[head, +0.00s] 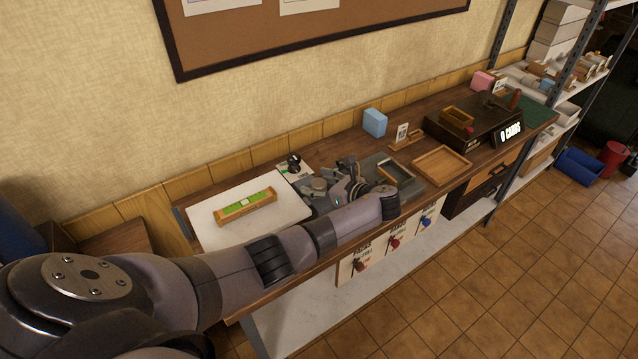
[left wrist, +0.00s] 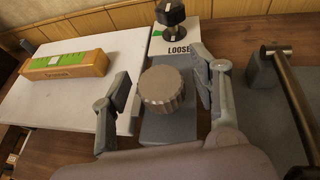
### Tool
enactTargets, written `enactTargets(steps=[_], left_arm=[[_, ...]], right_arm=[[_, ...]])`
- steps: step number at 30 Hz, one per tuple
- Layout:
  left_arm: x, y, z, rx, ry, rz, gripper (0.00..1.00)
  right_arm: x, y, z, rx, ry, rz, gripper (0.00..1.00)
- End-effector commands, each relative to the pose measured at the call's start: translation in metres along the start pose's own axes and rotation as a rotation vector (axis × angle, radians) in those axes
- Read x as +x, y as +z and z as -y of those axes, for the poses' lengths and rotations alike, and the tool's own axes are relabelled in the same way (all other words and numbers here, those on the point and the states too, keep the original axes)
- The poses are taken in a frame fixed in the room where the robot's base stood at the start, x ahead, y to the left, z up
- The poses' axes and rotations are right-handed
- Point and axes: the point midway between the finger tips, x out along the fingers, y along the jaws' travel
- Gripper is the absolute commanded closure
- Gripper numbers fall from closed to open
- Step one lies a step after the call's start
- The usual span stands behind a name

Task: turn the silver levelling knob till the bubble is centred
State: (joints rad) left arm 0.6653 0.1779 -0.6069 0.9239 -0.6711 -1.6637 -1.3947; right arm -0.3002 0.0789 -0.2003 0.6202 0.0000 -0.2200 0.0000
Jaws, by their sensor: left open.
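The silver levelling knob (head: 318,185) stands on a grey block right of the white plate (head: 207,229). It shows large, with a ribbed rim, in the left wrist view (left wrist: 161,90). My left gripper (left wrist: 162,76) is open, one finger on each side of the knob, with gaps visible between fingers and knob. It also shows in the head view (head: 338,180), partly hidden by its own arm. A wooden spirit level with a green face (head: 246,206) lies on the plate, also seen in the left wrist view (left wrist: 65,66). The bubble's position is too small to tell. My right gripper is out of view.
A black knob (head: 293,163) stands behind the silver one on a card reading LOOSE (left wrist: 181,38). A grey metal press with a bar (left wrist: 290,95) is close on the right. A light blue box (head: 374,122) and wooden tray (head: 441,174) are further right on the bench.

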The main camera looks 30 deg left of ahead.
Motion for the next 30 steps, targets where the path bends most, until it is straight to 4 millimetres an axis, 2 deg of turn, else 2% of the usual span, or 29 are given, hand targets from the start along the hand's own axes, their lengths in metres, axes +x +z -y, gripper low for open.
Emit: enactTargets(steps=[6, 10, 22, 27, 30], left_arm=[[-0.001, -0.001, 0.000, 0.000, -0.001, -0.001, 0.44], [-0.012, -0.001, 0.001, 0.000, -0.004, -0.001, 0.44], [-0.093, -0.001, 0.001, 0.000, -0.003, -0.002, 0.44], [-0.114, -0.001, 0.001, 0.000, -0.002, -0.001, 0.44], [-0.119, 0.000, 0.000, 0.000, 0.000, 0.000, 0.44]], right_arm=[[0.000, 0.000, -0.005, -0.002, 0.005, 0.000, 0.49], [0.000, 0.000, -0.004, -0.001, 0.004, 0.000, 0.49], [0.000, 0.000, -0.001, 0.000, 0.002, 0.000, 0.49], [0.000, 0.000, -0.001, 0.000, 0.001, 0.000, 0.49], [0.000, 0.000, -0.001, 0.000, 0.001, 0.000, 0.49]])
